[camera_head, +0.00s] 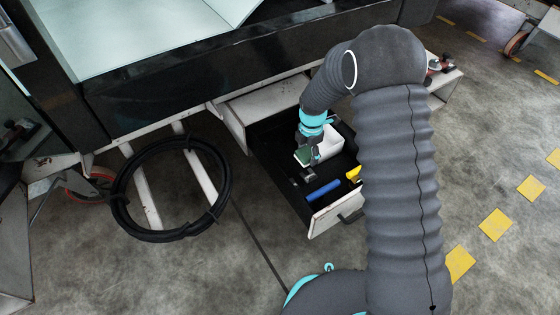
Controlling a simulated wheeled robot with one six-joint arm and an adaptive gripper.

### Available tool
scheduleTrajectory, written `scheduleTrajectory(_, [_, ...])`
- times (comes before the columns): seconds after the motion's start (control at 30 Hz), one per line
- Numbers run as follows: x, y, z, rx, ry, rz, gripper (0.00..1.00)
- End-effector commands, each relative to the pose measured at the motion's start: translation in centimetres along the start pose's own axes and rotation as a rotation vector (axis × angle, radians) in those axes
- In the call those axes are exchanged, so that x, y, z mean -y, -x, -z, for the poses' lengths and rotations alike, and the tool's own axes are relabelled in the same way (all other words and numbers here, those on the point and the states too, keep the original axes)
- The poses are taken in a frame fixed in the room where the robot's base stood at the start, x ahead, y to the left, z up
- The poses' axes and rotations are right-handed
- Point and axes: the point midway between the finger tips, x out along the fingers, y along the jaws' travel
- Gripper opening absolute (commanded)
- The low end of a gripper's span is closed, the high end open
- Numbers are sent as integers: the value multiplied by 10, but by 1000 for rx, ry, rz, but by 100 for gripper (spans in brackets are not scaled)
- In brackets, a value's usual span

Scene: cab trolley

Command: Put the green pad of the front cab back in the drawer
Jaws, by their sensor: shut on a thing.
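The drawer (268,166) under the cab stands pulled out, with a dark inside and a pale front that has a dark handle. A white open box (333,152) is inside it. My gripper (311,158) points down into the drawer at the box's left side. It is shut on the green pad (302,155), of which only a small part shows. I cannot tell whether the pad touches the box or its floor. The fingertips are small and partly hidden by the gripper body.
In the drawer lie a blue cylinder (323,191), a yellow object (354,174) and small dark metal pieces (308,174). A coiled black hose (122,205) hangs to the left. The dark cab edge (180,85) is above the drawer. The floor in front is open.

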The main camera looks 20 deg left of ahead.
Motion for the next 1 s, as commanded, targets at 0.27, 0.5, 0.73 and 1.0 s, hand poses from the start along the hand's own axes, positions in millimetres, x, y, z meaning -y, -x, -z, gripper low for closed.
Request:
scheduleTrajectory(0.27, [-48,-35,26,0,2,0,29])
scheduleTrajectory(0.5, [-82,-58,45,0,-1,0,29])
scheduleTrajectory(0.73, [-92,-66,50,0,-2,0,29])
scheduleTrajectory(1.0, [-91,-98,50,0,-2,0,29])
